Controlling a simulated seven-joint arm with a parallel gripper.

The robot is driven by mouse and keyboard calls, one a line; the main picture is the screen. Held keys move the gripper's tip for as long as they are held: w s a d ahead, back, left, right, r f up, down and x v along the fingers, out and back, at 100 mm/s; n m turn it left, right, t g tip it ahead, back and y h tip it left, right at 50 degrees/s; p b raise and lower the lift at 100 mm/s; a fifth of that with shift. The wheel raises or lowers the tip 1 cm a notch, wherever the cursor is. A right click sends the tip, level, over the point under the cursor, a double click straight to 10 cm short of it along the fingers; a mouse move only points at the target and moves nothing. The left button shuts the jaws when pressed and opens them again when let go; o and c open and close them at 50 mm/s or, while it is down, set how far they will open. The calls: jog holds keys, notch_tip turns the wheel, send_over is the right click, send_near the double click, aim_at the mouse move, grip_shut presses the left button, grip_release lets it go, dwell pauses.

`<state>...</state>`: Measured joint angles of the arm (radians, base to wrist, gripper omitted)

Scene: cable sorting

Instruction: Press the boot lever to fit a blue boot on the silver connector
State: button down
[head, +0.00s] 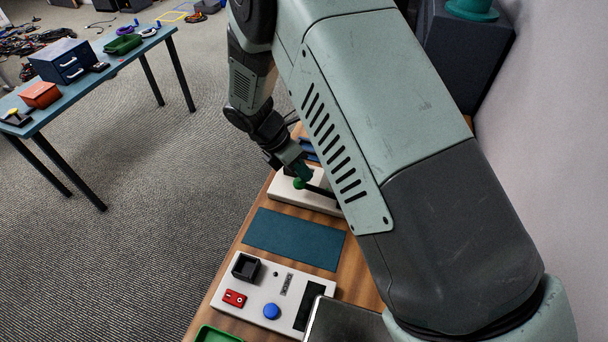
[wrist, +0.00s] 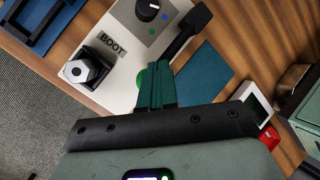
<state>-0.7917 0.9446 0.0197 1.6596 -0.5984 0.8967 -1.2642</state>
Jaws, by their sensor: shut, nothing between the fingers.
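The boot station (head: 322,201) is a white block in the head view, partly hidden by my arm. In the wrist view it carries the label "BOOT" (wrist: 112,45). Its black lever (wrist: 183,36) runs from the upper right down toward my fingers and appears to end in a green knob (head: 298,184), which my fingers partly cover in the wrist view. A silver hexagonal connector (wrist: 75,71) sits in a black holder at the station's left. A black dial (wrist: 148,10) has blue and green dots beside it. My gripper (wrist: 157,70) is shut and empty, right at the knob; contact is unclear.
A blue-green mat (head: 293,239) lies in front of the station. Nearer is a white panel (head: 262,312) with a black socket, red switch and blue button. A green tray (head: 215,334) is at the lower edge. A separate table (head: 101,67) stands far left.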

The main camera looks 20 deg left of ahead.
aim_at(311, 186)
jog(key=shift+a+f, duration=0.35)
jog(key=shift+f, duration=0.4)
dwell(0.7)
dwell(0.4)
jog(key=shift+d+r, duration=0.25)
jog(key=shift+r, duration=0.45)
jog(key=shift+d+r, duration=0.25)
jog(key=shift+r, duration=0.5)
jog(key=shift+d+r, duration=0.25)
jog(key=shift+r, duration=0.45)
jog(key=shift+d+r, duration=0.25)
jog(key=shift+r, duration=0.55)
jog(key=shift+d+r, duration=0.25)
jog(key=shift+r, duration=0.55)
jog(key=shift+d+r, duration=0.25)
jog(key=shift+r, duration=0.55)
